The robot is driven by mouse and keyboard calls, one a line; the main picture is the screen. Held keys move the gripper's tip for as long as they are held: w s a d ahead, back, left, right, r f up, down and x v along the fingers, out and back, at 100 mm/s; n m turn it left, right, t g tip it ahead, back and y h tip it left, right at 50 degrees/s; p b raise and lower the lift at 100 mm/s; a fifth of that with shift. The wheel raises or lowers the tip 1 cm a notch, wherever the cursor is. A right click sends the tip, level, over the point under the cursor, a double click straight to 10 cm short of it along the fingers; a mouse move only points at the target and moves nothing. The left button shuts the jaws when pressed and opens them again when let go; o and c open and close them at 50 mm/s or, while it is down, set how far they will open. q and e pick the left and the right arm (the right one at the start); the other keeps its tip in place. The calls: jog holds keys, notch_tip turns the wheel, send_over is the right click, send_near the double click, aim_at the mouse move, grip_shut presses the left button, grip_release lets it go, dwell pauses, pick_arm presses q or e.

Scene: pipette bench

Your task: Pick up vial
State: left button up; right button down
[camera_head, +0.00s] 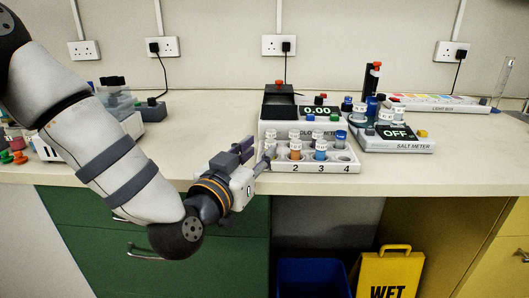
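A white vial rack (310,166) stands near the front edge of the bench, with the numbers 2, 3 and 4 showing on its front. Small vials stand in it, among them an orange one (295,152) and a blue one (320,152). A pale-capped vial (270,138) stands at the rack's left end, partly hidden by my gripper. My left gripper (257,148) is open beside the rack's left end, its fingers apart. I cannot tell whether a finger touches the leftmost vial. My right gripper is not in view.
Behind the rack is a device reading 0.00 (316,111). A salt meter reading OFF (397,133) stands to its right, with a light box (440,103) behind. Bench top (465,165) is clear at the front right. A yellow sign (387,276) stands below the bench.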

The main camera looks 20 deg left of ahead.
aim_at(268, 142)
pick_arm(q)
jog(key=w, duration=0.7)
jog(key=shift+w+d+f+b, duration=0.1)
jog(key=shift+d+f+b, duration=0.25)
jog(key=shift+r, duration=0.1)
grip_shut()
